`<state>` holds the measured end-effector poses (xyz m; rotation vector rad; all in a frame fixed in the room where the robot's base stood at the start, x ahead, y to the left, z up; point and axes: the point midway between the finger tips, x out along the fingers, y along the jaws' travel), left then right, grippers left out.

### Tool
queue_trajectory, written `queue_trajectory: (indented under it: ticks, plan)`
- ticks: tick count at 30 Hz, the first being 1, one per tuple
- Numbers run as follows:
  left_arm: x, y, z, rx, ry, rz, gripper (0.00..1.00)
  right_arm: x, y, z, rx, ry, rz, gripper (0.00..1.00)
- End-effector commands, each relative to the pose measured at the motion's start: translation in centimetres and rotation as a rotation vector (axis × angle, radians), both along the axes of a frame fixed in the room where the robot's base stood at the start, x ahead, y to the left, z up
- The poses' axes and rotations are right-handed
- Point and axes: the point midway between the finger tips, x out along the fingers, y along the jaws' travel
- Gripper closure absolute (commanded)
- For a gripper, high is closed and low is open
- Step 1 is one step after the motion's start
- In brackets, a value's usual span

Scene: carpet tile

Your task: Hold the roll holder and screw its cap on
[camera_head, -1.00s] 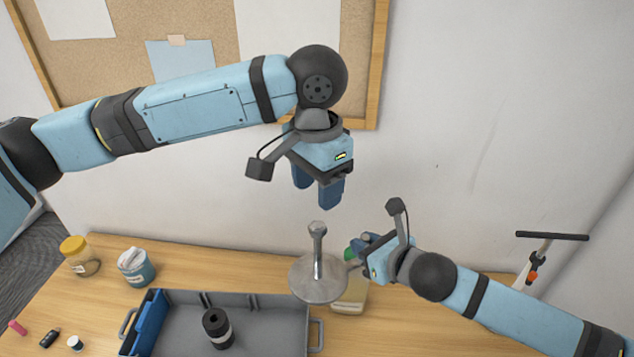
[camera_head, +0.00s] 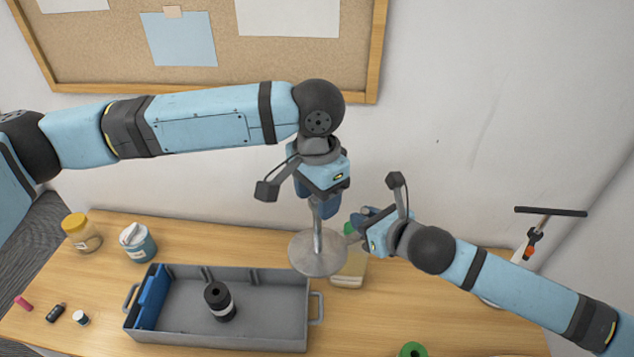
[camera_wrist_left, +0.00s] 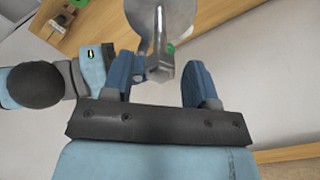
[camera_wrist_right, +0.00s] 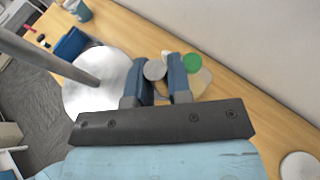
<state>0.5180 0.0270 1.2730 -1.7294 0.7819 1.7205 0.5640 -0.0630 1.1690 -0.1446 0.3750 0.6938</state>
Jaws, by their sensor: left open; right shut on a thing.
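The roll holder (camera_head: 318,255) is a grey metal post on a round disc base, upright in the head view. Its base overlaps the tray's back right corner in the picture; I cannot tell what it rests on. My left gripper (camera_head: 323,207) points down over the post's top. In the left wrist view the post's thick upper end (camera_wrist_left: 161,68) lies between the open fingers, with no clear grip. My right gripper (camera_head: 362,222) is shut on a short grey cylinder, seemingly the cap (camera_wrist_right: 154,70), to the right of the post and apart from it.
A grey tray (camera_head: 265,335) holds a black roll (camera_head: 218,302). Two jars (camera_head: 82,236) (camera_head: 138,243) stand at the left. A green ring (camera_head: 413,350) lies at the front. A dark-handled tool (camera_head: 550,212) stands at the right.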

Motion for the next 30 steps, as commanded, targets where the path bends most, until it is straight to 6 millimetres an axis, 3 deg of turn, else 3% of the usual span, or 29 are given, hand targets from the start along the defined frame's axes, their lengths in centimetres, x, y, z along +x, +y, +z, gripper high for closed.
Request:
queue_trajectory:
  ticks: [7,14,20,30]
  plan:
    - [0.01,0.01,-0.05,0.0,0.0,0.0,0.47,0.01,0.02,0.09,0.001,-0.002,0.0,1.0]
    - [0.02,0.01,-0.03,0.001,-0.001,0.0,0.96,0.01,0.02,0.09,0.001,-0.002,0.0,1.0]
    - [0.01,0.01,-0.05,0.0,-0.001,-0.088,0.96,0.01,0.02,0.08,0.002,-0.001,0.001,1.0]
    - [0.0,0.01,-0.07,0.001,-0.008,-0.702,0.96,0.0,0.02,0.08,0.001,-0.001,0.0,1.0]
